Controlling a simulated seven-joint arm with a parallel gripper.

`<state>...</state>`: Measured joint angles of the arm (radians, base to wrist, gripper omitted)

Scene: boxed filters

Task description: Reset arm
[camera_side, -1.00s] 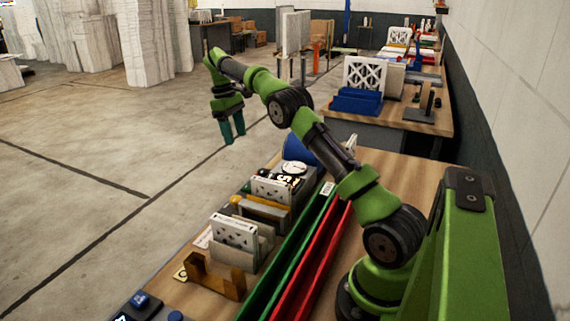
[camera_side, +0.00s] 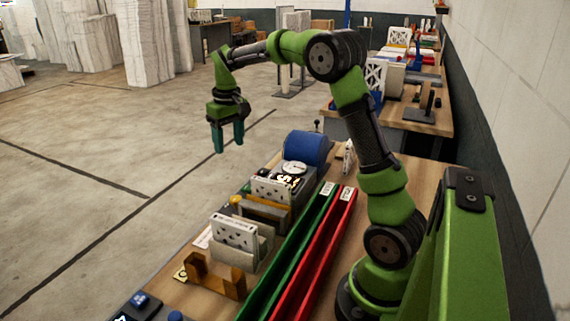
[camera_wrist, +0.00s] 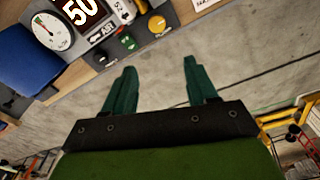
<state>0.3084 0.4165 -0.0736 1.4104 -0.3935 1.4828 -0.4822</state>
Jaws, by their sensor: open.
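My gripper (camera_side: 228,139) hangs above the floor past the far left edge of the bench, in the side view. Its two green fingers are apart and nothing is between them. In the wrist view my gripper (camera_wrist: 158,80) is open and empty too, with grey floor behind the fingertips. My arm is raised and bent, clear of the bench (camera_side: 412,172).
The bench holds a green channel (camera_side: 290,248), a red channel (camera_side: 322,250), white boxed filters (camera_side: 235,232), a brown bracket (camera_side: 215,280) and a blue cylinder (camera_side: 306,147). A round dial (camera_wrist: 53,31) and buttons show in the wrist view. Open floor lies left.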

